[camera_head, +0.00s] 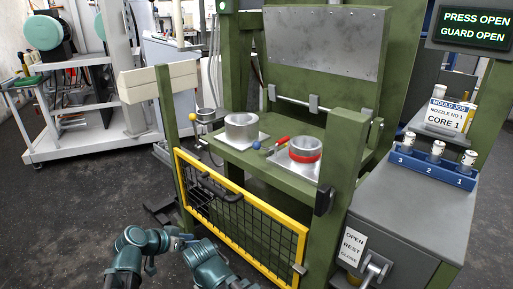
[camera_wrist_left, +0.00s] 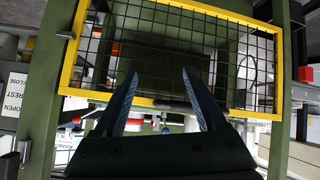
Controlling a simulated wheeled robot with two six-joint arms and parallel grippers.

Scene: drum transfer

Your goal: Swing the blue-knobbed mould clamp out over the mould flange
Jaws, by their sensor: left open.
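The blue knob (camera_head: 257,145) of the mould clamp is a small ball at the front edge of the green press table, between two moulds. A red-handled bar (camera_head: 282,141) is beside it. To its right a metal mould with a red band (camera_head: 305,150) stands on a pale plate. Another plain grey mould (camera_head: 241,126) stands on the left plate. My left gripper (camera_head: 184,237) is low in front of the yellow guard, well away from the knob. In the left wrist view its two blue fingers (camera_wrist_left: 162,100) are spread and empty. My right gripper does not show.
The yellow mesh guard (camera_head: 240,205) is lowered across the press front, with a green post (camera_head: 340,165) to its right. A yellow ball knob (camera_head: 192,117) is at the left. A grey cabinet (camera_head: 400,205) carries a blue rack (camera_head: 430,160) of vials. The display reads press open, guard open.

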